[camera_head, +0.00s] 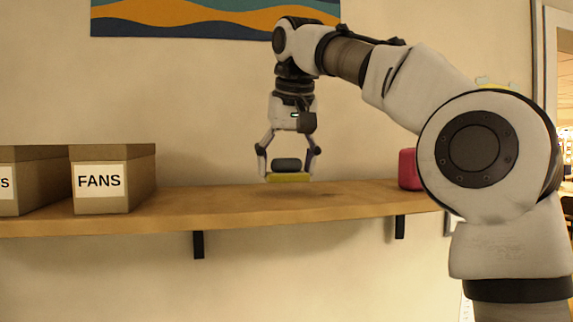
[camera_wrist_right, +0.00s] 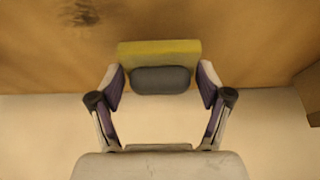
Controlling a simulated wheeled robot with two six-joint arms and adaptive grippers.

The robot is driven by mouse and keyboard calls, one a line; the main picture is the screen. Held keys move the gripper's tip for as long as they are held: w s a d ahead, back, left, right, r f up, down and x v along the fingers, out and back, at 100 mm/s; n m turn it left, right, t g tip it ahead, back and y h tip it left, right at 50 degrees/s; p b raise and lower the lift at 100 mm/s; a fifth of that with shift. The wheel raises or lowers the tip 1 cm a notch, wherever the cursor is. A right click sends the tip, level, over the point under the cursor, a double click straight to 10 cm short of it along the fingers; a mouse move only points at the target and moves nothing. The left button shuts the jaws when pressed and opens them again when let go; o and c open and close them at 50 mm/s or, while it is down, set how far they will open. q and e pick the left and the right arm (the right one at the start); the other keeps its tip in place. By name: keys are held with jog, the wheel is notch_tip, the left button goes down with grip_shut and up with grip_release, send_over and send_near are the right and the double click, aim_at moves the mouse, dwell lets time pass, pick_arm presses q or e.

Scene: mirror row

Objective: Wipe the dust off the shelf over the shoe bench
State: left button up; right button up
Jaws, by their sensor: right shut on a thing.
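The wooden shelf (camera_head: 225,207) runs across the wall in the head view. My right gripper (camera_head: 288,164) points down over the shelf and is shut on a wiping block. The block has a dark grey grip (camera_wrist_right: 160,80) between the fingers and a yellow pad (camera_wrist_right: 160,51). In the head view the yellow pad (camera_head: 288,178) looks a little above the shelf top, with a soft shadow under it. A dark smudge, likely dust (camera_wrist_right: 82,14), lies on the wood at the upper left of the right wrist view. My left gripper is not in view.
A box labelled FANS (camera_head: 112,202) and another labelled box (camera_head: 30,190) stand at the shelf's left. A pink-red object (camera_head: 408,170) stands at the right, partly behind my right arm. The shelf between is clear. A wavy-patterned picture (camera_head: 180,18) hangs above.

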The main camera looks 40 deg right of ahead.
jog(key=shift+w+f, duration=0.35)
jog(key=shift+w, duration=0.25)
jog(key=shift+s+f+b, duration=0.15)
jog(key=shift+s+b, duration=0.35)
jog(key=shift+w+f+b, duration=0.3)
jog(key=shift+w+f, duration=0.05)
jog(key=shift+f, duration=0.1)
jog(key=shift+s+f, duration=0.2)
jog(key=shift+b, duration=0.3)
